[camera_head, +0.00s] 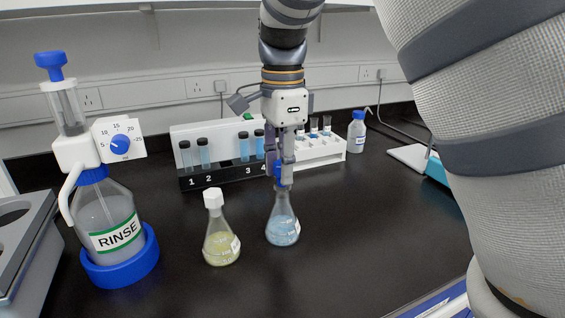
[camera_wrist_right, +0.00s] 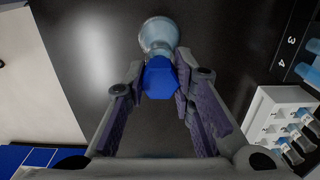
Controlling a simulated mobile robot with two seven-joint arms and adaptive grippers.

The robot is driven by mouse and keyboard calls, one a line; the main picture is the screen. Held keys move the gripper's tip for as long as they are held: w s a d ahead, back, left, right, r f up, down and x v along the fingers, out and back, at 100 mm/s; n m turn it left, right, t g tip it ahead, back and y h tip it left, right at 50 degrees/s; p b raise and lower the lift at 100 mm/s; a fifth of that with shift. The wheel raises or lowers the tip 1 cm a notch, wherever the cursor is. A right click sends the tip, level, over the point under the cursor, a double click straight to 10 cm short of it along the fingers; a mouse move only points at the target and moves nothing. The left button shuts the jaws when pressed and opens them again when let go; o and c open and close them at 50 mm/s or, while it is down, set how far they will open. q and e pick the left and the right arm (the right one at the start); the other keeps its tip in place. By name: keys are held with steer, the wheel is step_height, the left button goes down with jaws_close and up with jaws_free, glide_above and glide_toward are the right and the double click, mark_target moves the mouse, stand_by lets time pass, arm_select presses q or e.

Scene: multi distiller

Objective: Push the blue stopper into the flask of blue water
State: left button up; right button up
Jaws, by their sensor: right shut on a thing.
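The flask of blue water (camera_head: 283,230) stands upright on the black bench, right of a flask of yellow liquid. The blue stopper (camera_head: 280,171) is between the fingers of my right gripper (camera_head: 281,168), at the top of the flask's neck. In the right wrist view the hexagonal blue stopper (camera_wrist_right: 160,78) is pinched between the two fingertips (camera_wrist_right: 160,80), with the flask (camera_wrist_right: 158,35) just beyond it. The stopper hides the flask's mouth, so I cannot tell how deep it sits. My left gripper is not in view.
A white-capped flask of yellow liquid (camera_head: 221,240) stands close left. A RINSE bottle (camera_head: 112,225) with a dispenser stands farther left. Behind are a numbered tube rack (camera_head: 225,177) and a white rack (camera_head: 325,152). Bench right of the blue flask is clear.

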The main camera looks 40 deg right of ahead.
steer(key=shift+f, duration=0.85)
steer(key=o, duration=0.8)
step_height(320, 180, up, 12)
steer(key=shift+f, duration=0.1)
